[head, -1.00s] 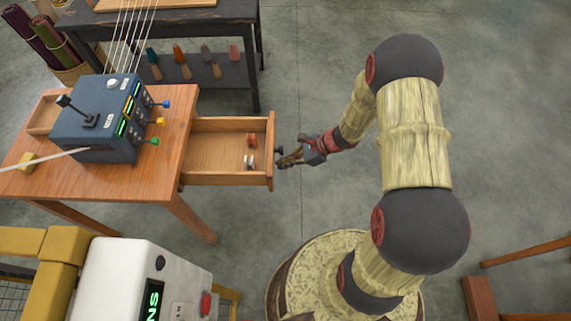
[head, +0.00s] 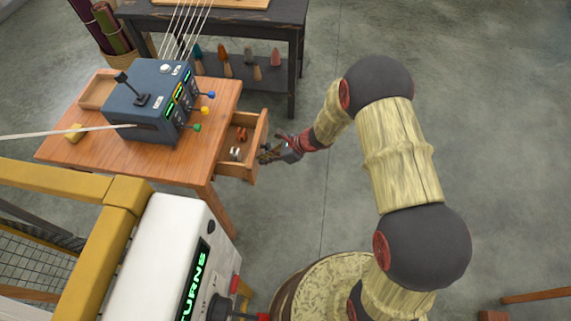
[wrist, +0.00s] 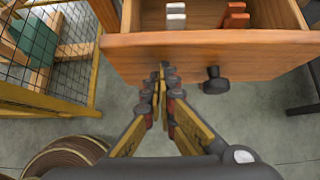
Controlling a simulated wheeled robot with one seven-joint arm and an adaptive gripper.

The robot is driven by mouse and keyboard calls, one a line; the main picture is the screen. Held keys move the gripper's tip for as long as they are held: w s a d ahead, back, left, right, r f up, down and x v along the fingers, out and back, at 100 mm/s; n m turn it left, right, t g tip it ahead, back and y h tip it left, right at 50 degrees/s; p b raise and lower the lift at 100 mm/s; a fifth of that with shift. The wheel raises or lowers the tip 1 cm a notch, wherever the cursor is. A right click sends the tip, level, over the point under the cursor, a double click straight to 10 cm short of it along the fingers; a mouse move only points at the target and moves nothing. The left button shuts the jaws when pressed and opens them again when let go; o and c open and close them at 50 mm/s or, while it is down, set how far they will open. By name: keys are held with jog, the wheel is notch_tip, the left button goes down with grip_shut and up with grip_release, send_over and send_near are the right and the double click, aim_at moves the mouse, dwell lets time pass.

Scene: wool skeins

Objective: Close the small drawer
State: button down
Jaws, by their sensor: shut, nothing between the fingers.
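The small wooden drawer (head: 257,150) sticks out a short way from the right side of the wooden table (head: 205,160) in the head view. It holds red-brown and white small items. In the wrist view the drawer front (wrist: 260,52) fills the upper part, with a dark round knob (wrist: 214,82) on it. My gripper (head: 266,155) is at the drawer's outer face, on the near side of the knob. In the wrist view my gripper (wrist: 166,72) has its fingers together and empty, their tips at the drawer front, left of the knob. Exact contact is hard to tell.
A dark blue control box (head: 155,100) with levers stands on the table. A dark shelf bench (head: 225,62) stands behind. A white machine (head: 165,260) and a yellow-framed mesh cage (head: 75,185) are at the lower left. The floor right of the drawer is clear.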

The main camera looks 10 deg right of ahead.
aim_at(232, 156)
jog(key=w+a, duration=0.1)
jog(key=a, duration=0.3)
jog(key=w+a, duration=0.1)
jog(key=a, duration=0.3)
jog(key=w+a, duration=0.2)
jog(key=a, duration=0.2)
jog(key=shift+a+b, duration=0.1)
jog(key=shift+b, duration=0.25)
jog(key=shift+w+a, duration=0.25)
jog(key=shift+a, duration=0.45)
jog(key=shift+d, duration=0.25)
jog(key=d, duration=0.1)
jog(key=s+d, duration=0.1)
jog(key=d, duration=0.1)
jog(key=d+r, duration=0.1)
jog(key=shift+s+d+p, duration=0.15)
jog(key=shift+s+p, duration=0.1)
jog(key=shift+p, duration=0.1)
jog(key=p+v, duration=0.3)
jog(key=v, duration=0.5)
jog(key=shift+s+d+r, duration=0.1)
jog(key=shift+d+r, duration=0.1)
jog(key=shift+d, duration=0.1)
